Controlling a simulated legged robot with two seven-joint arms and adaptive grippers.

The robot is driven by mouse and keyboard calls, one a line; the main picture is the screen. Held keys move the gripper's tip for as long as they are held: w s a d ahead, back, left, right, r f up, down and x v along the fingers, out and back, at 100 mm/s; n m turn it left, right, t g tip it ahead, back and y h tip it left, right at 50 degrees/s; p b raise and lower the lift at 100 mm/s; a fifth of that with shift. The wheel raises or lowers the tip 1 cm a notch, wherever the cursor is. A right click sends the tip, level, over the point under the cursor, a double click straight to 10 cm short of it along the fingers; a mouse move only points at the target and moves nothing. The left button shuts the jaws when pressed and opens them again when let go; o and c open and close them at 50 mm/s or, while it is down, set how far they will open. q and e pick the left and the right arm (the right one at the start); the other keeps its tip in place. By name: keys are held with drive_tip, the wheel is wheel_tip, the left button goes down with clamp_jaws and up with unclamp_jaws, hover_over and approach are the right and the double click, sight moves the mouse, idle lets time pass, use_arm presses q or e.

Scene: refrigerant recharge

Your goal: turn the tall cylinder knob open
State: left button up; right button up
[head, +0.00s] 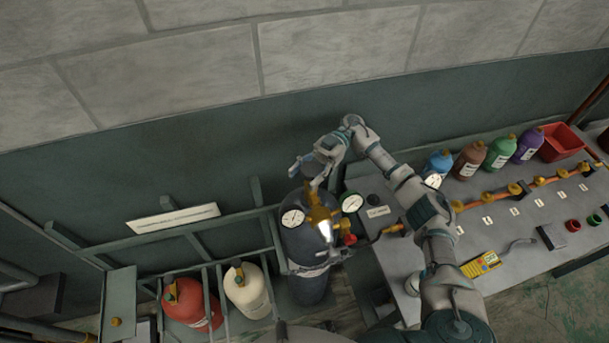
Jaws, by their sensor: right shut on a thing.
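The tall dark cylinder (303,245) stands upright in a rack near the middle of the head view. Its brass valve (318,213) rises from its top between two round gauges. A dark grey knob (314,164) sits above the valve. My right gripper (307,175) has come over the top of the cylinder and is shut on the knob, with one finger on each side. The fingers and wrist hide part of the knob, so its turn angle cannot be told. My left gripper is not in view.
A left gauge (292,217), a right gauge (352,203) and a red fitting (350,240) crowd the valve. A red cylinder (190,303) and a cream cylinder (246,292) stand left. The grey bench (510,235) at right holds several coloured bottles and a yellow meter (480,264).

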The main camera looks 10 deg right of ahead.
sight(307, 172)
drive_tip(key=shift+w+r, duration=0.1)
drive_tip(key=shift+r, duration=0.1)
drive_tip(key=o, duration=1)
drive_tip(key=shift+o, duration=0.2)
drive_tip(key=shift+w+d+f, duration=0.2)
drive_tip(key=shift+f, duration=0.05)
drive_tip(key=shift+s+r, duration=0.1)
drive_tip(key=shift+r, duration=0.35)
wheel_tip(307, 172, up, 9)
